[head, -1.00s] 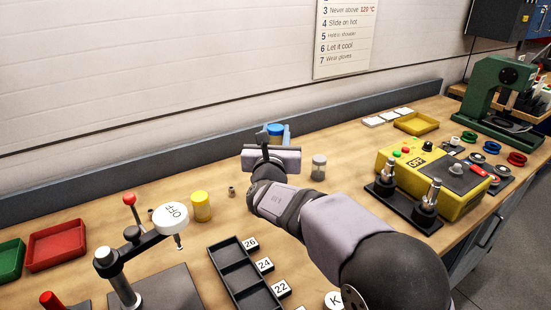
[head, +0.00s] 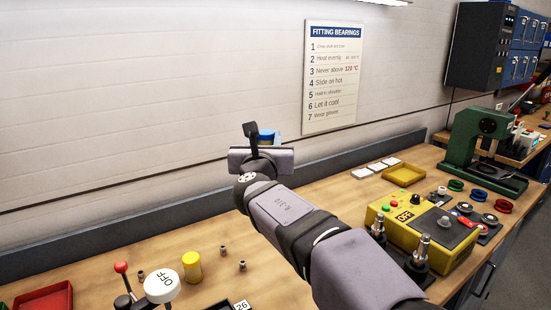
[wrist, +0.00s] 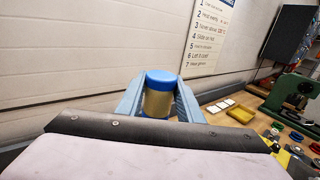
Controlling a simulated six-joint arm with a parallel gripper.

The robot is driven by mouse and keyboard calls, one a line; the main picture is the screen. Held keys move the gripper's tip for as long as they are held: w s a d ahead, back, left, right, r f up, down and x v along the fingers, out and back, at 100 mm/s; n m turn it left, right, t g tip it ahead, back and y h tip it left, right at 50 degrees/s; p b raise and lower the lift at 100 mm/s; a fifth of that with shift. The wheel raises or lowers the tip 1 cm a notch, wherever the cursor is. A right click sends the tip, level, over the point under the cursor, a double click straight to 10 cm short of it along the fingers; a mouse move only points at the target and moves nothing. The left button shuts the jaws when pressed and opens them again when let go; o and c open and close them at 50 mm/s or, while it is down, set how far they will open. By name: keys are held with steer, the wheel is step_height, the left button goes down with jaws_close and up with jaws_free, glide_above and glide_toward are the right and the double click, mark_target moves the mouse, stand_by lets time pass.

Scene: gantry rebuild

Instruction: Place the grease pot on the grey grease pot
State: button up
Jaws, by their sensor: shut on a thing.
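My gripper (wrist: 158,98) is shut on a grease pot with a blue lid and a clear, yellowish-brown body (wrist: 157,102). The pot stands about upright between the two light-blue fingers in the wrist view. In the head view only its blue lid (head: 267,136) shows behind my gripper, raised in front of the wall. No grey pot shows in either current view; my arm covers part of the bench in the head view. A yellow pot (head: 192,267) stands on the bench at the lower left.
Small metal fittings (head: 242,265) lie near the yellow pot. A yellow control box (head: 425,230), yellow tray (head: 404,174) and green press (head: 482,145) are to the right. A ledge (head: 150,225) runs along the wall.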

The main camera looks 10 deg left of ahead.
steer(key=shift+w+d+r, duration=0.15)
steer(key=shift+w+d, duration=0.1)
steer(key=shift+d, duration=0.05)
steer(key=w+d+f+m+h+p, duration=0.15)
steer(key=w+f+p, duration=0.35)
steer(key=f, duration=0.6)
steer(key=w+d+f+m+h, duration=0.2)
steer(key=w+d+f+h, duration=0.1)
steer(key=d+f, duration=0.15)
steer(key=d+r+m+h, duration=0.2)
steer(key=d+r+h, duration=0.2)
steer(key=d+r, duration=0.1)
steer(key=shift+a+f+p, duration=0.2)
steer(key=shift+f+p, duration=0.45)
steer(key=shift+f, duration=4.45)
steer(key=shift+f+b, duration=0.25)
steer(key=shift+b, duration=0.05)
steer(key=o, duration=1.1)
steer(key=shift+o, duration=0.2)
steer(key=shift+r, duration=0.15)
